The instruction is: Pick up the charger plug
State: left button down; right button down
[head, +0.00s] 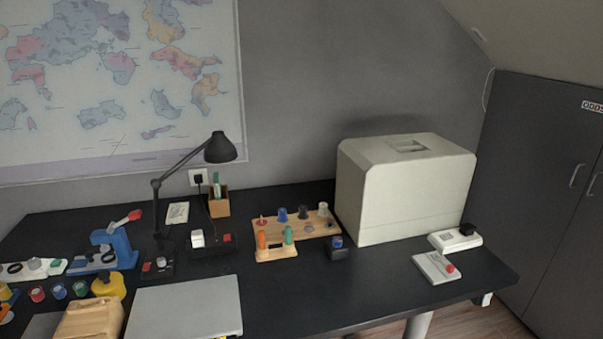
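A small white block that looks like a charger plug (197,239) stands upright on a black base (212,249) with a red part, near the middle of the desk behind the grey laptop-like slab. A small black block, also plug-like (466,229), sits on a white strip (446,240) at the right end of the desk. I cannot tell for certain which is the charger plug. A black plug (198,179) with a cord is in the white wall outlet (203,174). Neither of my grippers is in view.
A black desk lamp (158,215) stands left of the white block. A wooden rack (268,254) with coloured pegs and a large pale box (405,190) stand to its right. A grey slab (187,306) lies in front. The desk's front middle (330,300) is clear.

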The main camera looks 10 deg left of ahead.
aim_at(198, 240)
jog(key=i+u, duration=0.5)
jog(key=i, duration=0.6)
